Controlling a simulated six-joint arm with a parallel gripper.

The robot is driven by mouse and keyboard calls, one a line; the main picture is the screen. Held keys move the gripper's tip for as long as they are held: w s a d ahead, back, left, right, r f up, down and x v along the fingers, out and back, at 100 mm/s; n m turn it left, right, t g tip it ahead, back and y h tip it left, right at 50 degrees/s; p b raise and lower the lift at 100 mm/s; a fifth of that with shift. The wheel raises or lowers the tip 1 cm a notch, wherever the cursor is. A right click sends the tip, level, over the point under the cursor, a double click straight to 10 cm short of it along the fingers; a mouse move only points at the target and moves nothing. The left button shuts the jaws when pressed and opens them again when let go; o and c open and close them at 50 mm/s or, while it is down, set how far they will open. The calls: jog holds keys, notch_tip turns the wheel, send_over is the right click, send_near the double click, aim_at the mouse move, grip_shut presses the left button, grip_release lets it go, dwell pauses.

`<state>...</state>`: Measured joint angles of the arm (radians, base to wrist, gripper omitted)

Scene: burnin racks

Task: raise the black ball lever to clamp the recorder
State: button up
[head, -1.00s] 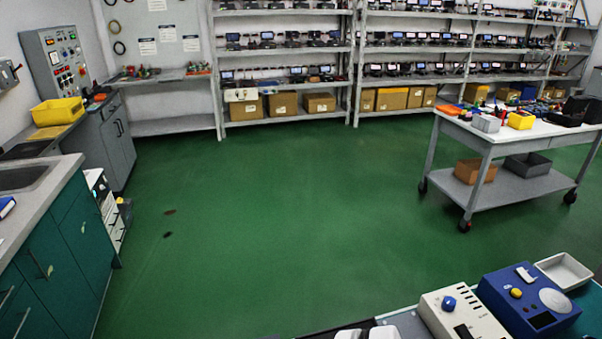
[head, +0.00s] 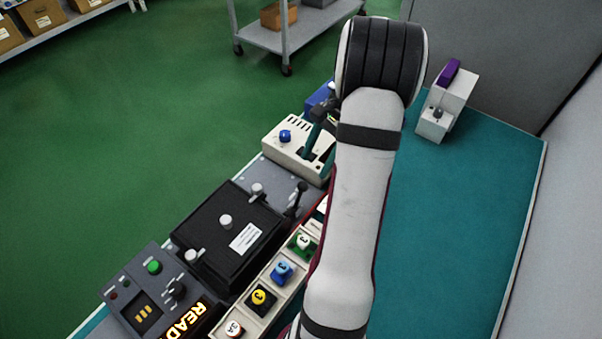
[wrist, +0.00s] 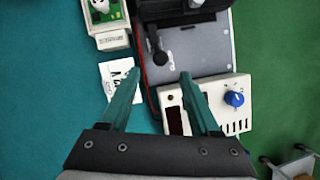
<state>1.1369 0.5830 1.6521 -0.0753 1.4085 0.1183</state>
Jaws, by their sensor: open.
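The black ball lever (head: 299,192) stands at the right end of the black fixture (head: 205,228), its ball toward the camera's far side. In the wrist view the lever's ball (wrist: 160,58) shows just ahead of the fingertips, roughly between them in the picture. My gripper (wrist: 161,74) is open and empty, its teal fingers spread; I cannot see either finger touching the lever. In the head view my gripper (head: 312,138) is partly hidden by my arm. I cannot tell a separate recorder from the black fixture with its silver knobs.
A white box with a blue knob (head: 296,143) stands close beyond the lever. A tray (head: 262,318) of numbered coloured pieces lies along the fixture's near side. A control panel (head: 152,300) shows READY. The teal bench top (head: 455,215) at right is mostly clear.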

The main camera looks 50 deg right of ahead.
aim_at(305, 183)
jog(key=x, duration=0.7)
grip_shut()
jog(key=shift+s, duration=0.1)
dwell(1.1)
